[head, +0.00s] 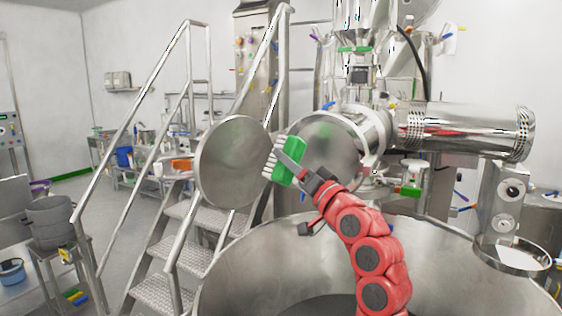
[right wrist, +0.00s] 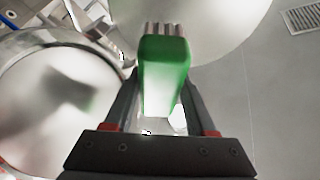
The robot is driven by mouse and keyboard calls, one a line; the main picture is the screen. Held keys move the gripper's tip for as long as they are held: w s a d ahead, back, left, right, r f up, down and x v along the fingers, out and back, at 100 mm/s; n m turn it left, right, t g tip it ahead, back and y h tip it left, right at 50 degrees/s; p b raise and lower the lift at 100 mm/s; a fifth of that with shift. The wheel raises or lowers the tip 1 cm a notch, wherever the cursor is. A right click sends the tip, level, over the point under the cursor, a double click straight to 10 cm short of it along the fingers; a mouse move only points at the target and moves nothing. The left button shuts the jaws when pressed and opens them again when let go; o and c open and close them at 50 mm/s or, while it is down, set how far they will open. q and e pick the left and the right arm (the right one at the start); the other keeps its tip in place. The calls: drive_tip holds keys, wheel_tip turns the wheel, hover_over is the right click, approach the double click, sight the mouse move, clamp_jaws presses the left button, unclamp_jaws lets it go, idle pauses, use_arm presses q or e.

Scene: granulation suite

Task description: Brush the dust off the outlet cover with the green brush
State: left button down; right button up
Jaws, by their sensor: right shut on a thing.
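The green brush (head: 291,154) with pale bristles is held in my right gripper (head: 305,178), which is shut on its body. In the head view the bristles point left, toward the round steel outlet cover (head: 228,165), which stands open left of the outlet (head: 328,145). A gap shows between bristles and cover in that view. In the right wrist view the brush (right wrist: 165,75) sits between the fingers, its bristles overlapping a smooth pale disc, apparently the cover (right wrist: 215,25); contact cannot be told. I cannot make out dust on the cover. My left gripper is not in view.
A large open steel bowl (head: 240,280) fills the lower foreground under my right arm. Metal steps with handrails (head: 178,262) stand to the left. A horizontal steel cylinder (head: 465,130) and pipework stand on the right. Grey tubs (head: 50,220) sit at far left.

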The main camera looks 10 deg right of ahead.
drive_tip(key=shift+s+d, duration=1)
drive_tip(key=shift+s, duration=0.2)
